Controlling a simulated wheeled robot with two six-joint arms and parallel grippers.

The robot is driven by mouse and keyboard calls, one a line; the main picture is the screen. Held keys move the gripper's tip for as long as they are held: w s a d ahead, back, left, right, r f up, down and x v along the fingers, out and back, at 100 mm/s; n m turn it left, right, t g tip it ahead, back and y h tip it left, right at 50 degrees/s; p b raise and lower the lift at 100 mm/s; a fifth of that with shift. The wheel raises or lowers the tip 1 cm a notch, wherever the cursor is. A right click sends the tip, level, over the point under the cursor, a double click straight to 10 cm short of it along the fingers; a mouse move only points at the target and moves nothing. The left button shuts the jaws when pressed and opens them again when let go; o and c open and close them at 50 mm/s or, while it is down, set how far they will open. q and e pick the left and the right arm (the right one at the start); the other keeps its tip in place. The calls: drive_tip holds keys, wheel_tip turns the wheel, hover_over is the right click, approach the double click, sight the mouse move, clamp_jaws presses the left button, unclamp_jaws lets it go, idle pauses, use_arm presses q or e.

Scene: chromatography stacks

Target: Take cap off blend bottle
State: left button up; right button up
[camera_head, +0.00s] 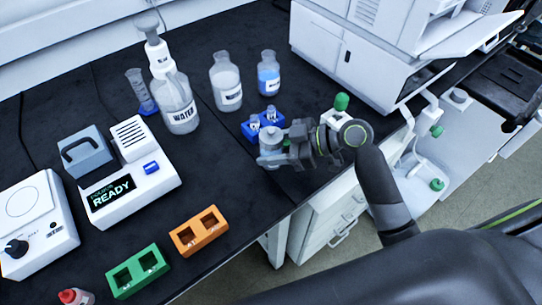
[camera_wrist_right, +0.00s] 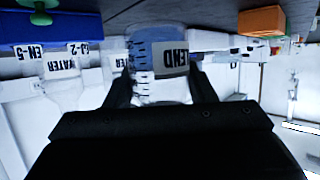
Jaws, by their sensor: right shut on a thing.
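The blend bottle (camera_head: 270,153) is a small clear bottle standing near the front edge of the black bench, in front of the blue vial rack. In the right wrist view its label, partly reading "LEND", faces my camera on the bottle (camera_wrist_right: 172,60). My right gripper (camera_head: 284,147) reaches in from the right and is shut on the bottle, with one finger on each side of it in the right wrist view (camera_wrist_right: 163,92). The bottle's top is small and pale in the head view, and I cannot tell its cap clearly. My left gripper is not in view.
A blue vial rack (camera_head: 252,131) stands close behind the bottle. Water bottles (camera_head: 178,105) and a blue-liquid bottle (camera_head: 268,75) stand farther back. Orange (camera_head: 186,239) and green (camera_head: 122,281) racks lie at front left. A large white instrument (camera_head: 345,55) stands right. Bench left of the bottle is clear.

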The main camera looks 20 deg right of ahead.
drive_tip(key=shift+f, duration=1.55)
drive_tip(key=shift+f, duration=0.2)
drive_tip(key=o, duration=1.4)
drive_tip(key=shift+r, duration=0.1)
drive_tip(key=shift+r, duration=0.15)
drive_tip(key=shift+s+d, duration=0.15)
drive_tip(key=shift+d, duration=0.2)
drive_tip(key=b+v, duration=0.1)
drive_tip(key=v, duration=1)
drive_tip(key=shift+s+r, duration=0.1)
